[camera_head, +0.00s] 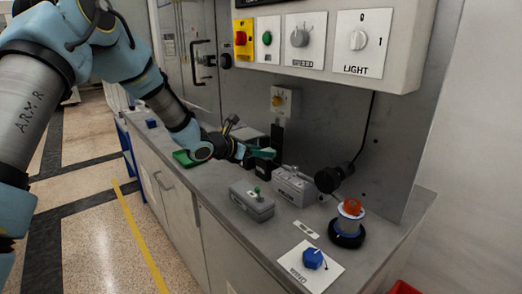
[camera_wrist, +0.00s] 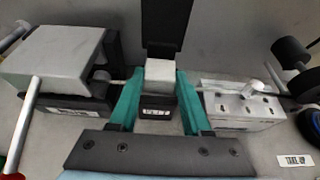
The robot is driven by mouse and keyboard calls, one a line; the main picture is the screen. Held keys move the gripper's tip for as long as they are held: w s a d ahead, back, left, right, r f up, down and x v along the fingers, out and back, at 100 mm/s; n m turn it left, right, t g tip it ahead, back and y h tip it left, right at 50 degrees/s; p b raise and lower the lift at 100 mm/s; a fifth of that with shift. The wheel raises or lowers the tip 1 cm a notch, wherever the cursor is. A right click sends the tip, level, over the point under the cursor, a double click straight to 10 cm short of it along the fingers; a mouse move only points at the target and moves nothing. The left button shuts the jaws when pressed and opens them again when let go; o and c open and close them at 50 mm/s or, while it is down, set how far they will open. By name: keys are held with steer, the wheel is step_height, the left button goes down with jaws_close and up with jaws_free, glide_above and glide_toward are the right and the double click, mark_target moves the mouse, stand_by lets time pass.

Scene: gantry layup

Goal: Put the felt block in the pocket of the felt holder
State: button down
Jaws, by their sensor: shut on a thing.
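The felt block (camera_wrist: 159,74) is pale and squarish in the wrist view. My gripper (camera_wrist: 157,88), with green fingers, is shut on it, one finger on each side. The felt holder (camera_wrist: 157,108) is small and black, with a label on its face, and lies between the fingers right by the block. I cannot tell whether the block is above the pocket or inside it. In the head view my gripper (camera_head: 263,153) is at the holder (camera_head: 264,170), and the block is too small or hidden to make out.
A tall black plate (camera_wrist: 166,28) stands behind the block. A grey box (camera_wrist: 55,55) is close on the left; a metal block (camera_wrist: 242,108) with a lever is close on the right. A grey box with a green knob (camera_head: 251,203) stands nearer the counter's front edge.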

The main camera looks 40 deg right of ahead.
steer(key=shift+c, duration=1.8)
jaws_free()
steer(key=b+v, duration=0.2)
steer(key=v, duration=1)
steer(key=shift+b, duration=0.35)
steer(key=s+a+f+m+t+y, duration=0.1)
steer(key=a+f+m+y, duration=0.2)
steer(key=a, duration=2.1)
steer(key=s+a+f+m+t+y, duration=0.1)
steer(key=a+m+y, duration=0.9)
steer(key=a, duration=1.4)
steer(key=s+f+m, duration=0.1)
steer(key=m, duration=0.4)
steer(key=shift+f+m, duration=0.3)
steer(key=shift+f, duration=0.1)
